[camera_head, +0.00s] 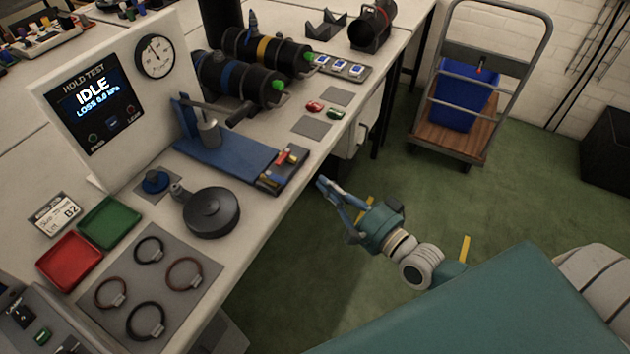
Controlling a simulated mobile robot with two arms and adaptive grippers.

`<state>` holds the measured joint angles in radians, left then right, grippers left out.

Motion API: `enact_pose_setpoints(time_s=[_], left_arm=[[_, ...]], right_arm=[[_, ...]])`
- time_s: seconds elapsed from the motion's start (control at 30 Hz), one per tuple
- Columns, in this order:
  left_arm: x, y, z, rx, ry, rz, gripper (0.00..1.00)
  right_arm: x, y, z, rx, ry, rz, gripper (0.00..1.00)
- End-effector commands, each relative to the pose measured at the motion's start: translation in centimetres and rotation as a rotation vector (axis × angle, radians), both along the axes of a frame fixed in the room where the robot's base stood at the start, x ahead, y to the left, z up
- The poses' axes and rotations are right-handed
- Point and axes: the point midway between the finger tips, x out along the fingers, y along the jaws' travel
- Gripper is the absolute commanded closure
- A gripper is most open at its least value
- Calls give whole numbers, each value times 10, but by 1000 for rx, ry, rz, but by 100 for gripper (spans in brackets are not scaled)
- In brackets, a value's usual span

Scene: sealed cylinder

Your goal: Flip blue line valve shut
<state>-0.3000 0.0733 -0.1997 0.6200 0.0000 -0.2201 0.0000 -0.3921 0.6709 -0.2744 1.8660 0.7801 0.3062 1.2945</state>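A blue-banded black cylinder (232,80) lies at the back of the bench with a green end cap. A small blue upright part (252,20) stands behind the yellow-banded cylinder. A blue fixture (218,158) with a clamp arm lies mid-bench; at its right end a dark block (283,172) carries small red and yellow handles. I cannot tell which part is the blue line valve, nor its position. My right gripper (323,184) is off the bench's front edge, just right of that block and apart from it. My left gripper is out of view.
A hold test panel (100,105) reads IDLE. A dark round weight-like object (211,212), red tray (69,261), green tray (109,222) and ring mat (190,310) fill the near bench. A cart with a blue bin (463,95) stands on open green floor.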

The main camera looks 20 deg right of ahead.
Motion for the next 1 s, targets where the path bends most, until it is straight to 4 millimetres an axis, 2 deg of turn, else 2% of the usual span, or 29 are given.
enact_pose_setpoints(time_s=[0.2,0.43,0.7,1.0], left_arm=[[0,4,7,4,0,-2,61],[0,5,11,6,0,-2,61],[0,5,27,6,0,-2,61],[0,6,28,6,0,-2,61]], right_arm=[[43,14,4,1,-6,-2,100],[84,28,3,-1,-3,-1,100],[62,54,3,1,-1,-1,100],[57,59,0,-2,-1,0,100]])
